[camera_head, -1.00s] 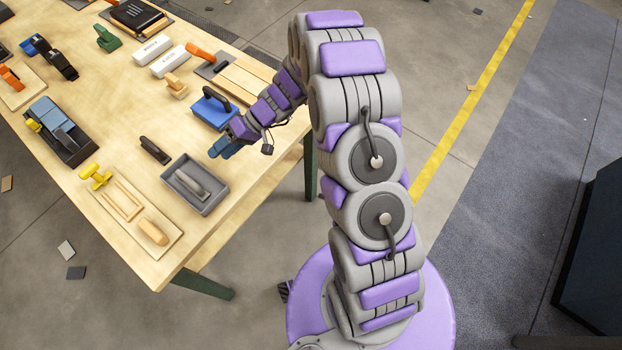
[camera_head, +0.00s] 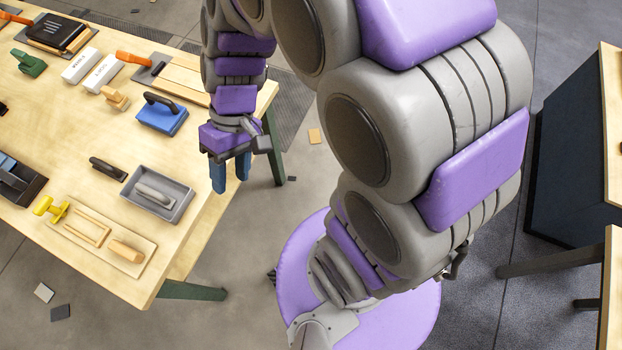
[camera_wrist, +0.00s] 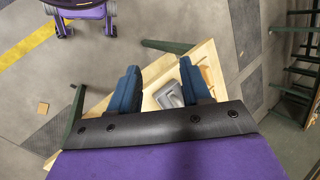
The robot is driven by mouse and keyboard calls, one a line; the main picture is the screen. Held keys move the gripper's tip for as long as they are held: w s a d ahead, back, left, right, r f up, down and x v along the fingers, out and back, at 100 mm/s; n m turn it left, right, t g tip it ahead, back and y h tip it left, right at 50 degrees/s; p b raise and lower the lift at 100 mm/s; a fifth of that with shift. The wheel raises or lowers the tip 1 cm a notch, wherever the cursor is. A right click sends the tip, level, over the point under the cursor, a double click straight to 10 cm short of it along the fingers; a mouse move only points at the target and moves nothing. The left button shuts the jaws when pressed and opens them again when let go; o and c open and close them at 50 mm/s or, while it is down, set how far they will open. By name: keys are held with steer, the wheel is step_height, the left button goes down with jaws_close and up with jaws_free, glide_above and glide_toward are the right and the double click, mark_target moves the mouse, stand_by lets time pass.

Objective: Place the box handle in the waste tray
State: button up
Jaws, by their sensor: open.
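A grey rectangular tray (camera_head: 186,206), which looks like the waste tray, sits near the table's right edge. A light grey handle-shaped piece (camera_head: 155,196) lies inside it, apparently the box handle. The tray also shows between my fingers in the wrist view (camera_wrist: 157,99), with the piece partly visible in it. My gripper (camera_head: 230,183) points down with two blue fingers apart and nothing between them. It is to the right of the tray in the head view, past the table edge. In the wrist view the fingers (camera_wrist: 160,66) are wide apart.
A dark handle (camera_head: 108,168) lies left of the tray. A blue block with a black handle (camera_head: 162,117) stands behind it. A wooden board (camera_head: 75,248) with a yellow piece (camera_head: 50,210) is in front. Another bench (camera_head: 612,130) stands far right.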

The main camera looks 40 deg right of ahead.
steer(key=s+d+r+m+t+h, duration=0.1)
steer(key=s+d+r+m+h, duration=0.2)
steer(key=s+d, duration=0.7)
steer(key=shift+s+d+t+h, duration=0.2)
steer(key=shift+s+t+h, duration=0.2)
steer(key=shift+s+h, duration=0.5)
